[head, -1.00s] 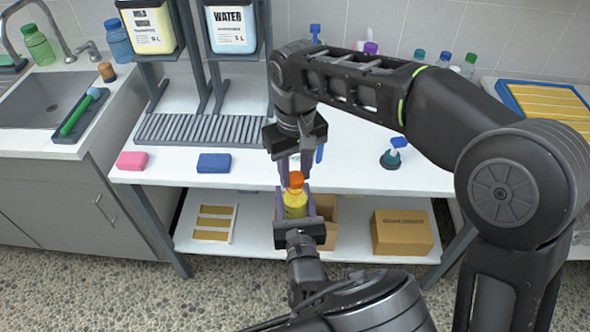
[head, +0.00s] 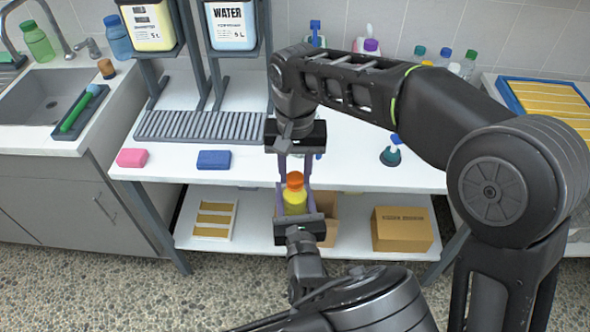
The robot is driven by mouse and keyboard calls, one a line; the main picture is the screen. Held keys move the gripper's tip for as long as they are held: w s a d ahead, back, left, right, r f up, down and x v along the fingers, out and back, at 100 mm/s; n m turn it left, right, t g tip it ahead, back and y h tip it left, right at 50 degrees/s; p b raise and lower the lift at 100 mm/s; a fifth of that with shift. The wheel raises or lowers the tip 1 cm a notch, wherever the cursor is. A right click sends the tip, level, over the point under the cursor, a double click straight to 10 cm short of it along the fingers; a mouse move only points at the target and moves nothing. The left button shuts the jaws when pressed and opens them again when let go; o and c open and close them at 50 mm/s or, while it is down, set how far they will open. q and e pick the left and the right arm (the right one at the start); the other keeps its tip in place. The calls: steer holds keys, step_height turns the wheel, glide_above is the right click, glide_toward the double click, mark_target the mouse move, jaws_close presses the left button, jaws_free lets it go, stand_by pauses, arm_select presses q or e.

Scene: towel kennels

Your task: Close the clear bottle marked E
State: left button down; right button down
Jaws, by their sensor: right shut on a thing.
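A clear bottle (head: 295,203) with yellow contents stands about upright in front of the workbench edge. No letter on it can be read from here. An orange cap (head: 295,181) sits at the top of the bottle; whether it is fully seated cannot be told. My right gripper (head: 295,178) reaches down from above, shut on the cap with a finger on each side. My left gripper (head: 294,198) comes up from below, its fingers on both sides of the bottle, holding it clear of the bench. Its palm hides the bottle's lower part.
The white workbench (head: 350,175) holds a pink sponge (head: 132,158), a blue sponge (head: 213,160) and a teal dispenser top (head: 390,155). A cardboard box (head: 402,231) and an open box (head: 327,220) are on the lower shelf. Bottles stand behind my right arm.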

steer(key=m, duration=0.5)
steer(key=shift+m, duration=0.3)
steer(key=m, duration=0.8)
steer(key=c, duration=1)
jaws_free()
steer(key=shift+r, duration=2.25)
